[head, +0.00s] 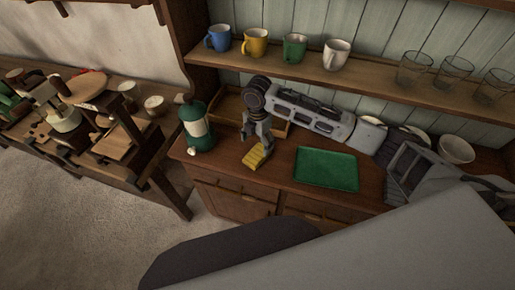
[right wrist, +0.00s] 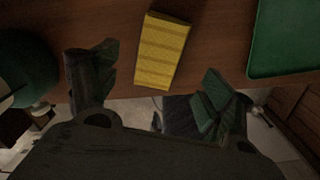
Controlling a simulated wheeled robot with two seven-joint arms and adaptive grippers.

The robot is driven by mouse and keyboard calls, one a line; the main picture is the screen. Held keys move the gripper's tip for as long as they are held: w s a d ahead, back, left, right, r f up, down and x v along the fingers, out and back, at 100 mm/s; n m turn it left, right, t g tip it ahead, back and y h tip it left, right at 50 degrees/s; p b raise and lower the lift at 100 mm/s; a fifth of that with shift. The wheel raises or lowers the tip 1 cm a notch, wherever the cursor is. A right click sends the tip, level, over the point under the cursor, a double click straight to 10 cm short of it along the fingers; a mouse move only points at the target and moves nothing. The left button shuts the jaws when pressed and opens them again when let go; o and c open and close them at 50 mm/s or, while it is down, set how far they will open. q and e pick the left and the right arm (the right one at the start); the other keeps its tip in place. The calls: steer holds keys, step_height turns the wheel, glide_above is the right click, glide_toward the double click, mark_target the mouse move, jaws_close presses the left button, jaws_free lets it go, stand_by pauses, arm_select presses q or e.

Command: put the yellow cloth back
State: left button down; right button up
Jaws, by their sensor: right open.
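A folded yellow cloth (head: 258,155) with darker stripes lies on the wooden counter of the hutch, close to its front edge. It also shows in the right wrist view (right wrist: 162,51), beyond the fingers and roughly centred between them. My right gripper (head: 257,137) is above the counter, pointing down at the cloth. Its fingers are apart and nothing is between them. Whether a finger touches the cloth cannot be told. My left gripper is not seen in either view.
A green tray (head: 327,168) lies right of the cloth. A green canister (head: 196,126) stands to the left. A shallow wooden box (head: 232,107) is behind my right gripper. A shelf above bears several mugs and glasses. A bowl (head: 456,149) stands at the right.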

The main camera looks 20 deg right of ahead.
mark_target(257, 153)
steer(key=shift+r, duration=2.35)
